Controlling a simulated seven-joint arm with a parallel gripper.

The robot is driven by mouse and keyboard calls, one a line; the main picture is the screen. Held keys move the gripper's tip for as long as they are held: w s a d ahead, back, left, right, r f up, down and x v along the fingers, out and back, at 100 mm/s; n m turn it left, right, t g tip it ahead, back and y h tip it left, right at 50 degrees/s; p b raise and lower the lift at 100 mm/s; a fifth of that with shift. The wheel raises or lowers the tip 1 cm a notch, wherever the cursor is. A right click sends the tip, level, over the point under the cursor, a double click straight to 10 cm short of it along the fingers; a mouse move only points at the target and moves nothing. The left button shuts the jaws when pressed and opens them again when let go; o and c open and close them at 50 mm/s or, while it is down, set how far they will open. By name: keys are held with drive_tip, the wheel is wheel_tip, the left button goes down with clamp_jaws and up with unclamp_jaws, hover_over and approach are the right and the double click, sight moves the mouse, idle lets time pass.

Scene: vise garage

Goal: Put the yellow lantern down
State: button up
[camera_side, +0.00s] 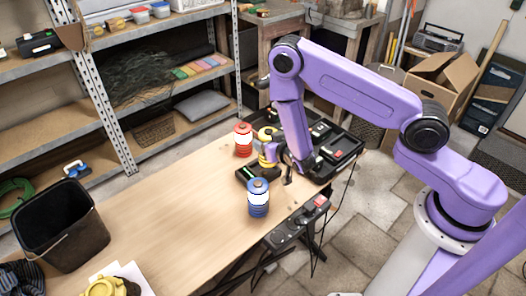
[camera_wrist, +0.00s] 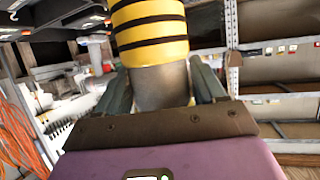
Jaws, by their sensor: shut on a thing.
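The yellow lantern (camera_wrist: 150,32) fills the top middle of the wrist view, with dark bands on its yellow body and a grey lower part (camera_wrist: 160,86) between my two fingers. My gripper (camera_wrist: 160,90) is shut on it. In the side view the yellow lantern (camera_side: 267,135) is at the far part of the table, partly hidden by my arm and gripper (camera_side: 268,158). A black block with a green light (camera_side: 250,172) is just below it in the picture; I cannot tell whether they touch.
A red lantern (camera_side: 243,140) stands left of the yellow one. A blue lantern (camera_side: 258,198) stands nearer the table's front edge. A black tray (camera_side: 345,140) lies to the right. A black bin (camera_side: 62,230) is at the left. The wooden table's middle (camera_side: 180,205) is clear.

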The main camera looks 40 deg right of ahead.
drive_tip(key=shift+w+a+f, duration=0.1)
drive_tip(key=shift+w+f, duration=0.9)
drive_tip(key=shift+f, duration=0.15)
drive_tip(key=shift+w+f, duration=0.15)
drive_tip(key=shift+f, duration=1.5)
drive_tip(key=shift+f, duration=0.25)
drive_tip(key=o, duration=1.3)
drive_tip(key=shift+r, duration=0.1)
drive_tip(key=shift+r, duration=0.2)
drive_tip(key=v, duration=1.2)
drive_tip(key=shift+f, duration=0.1)
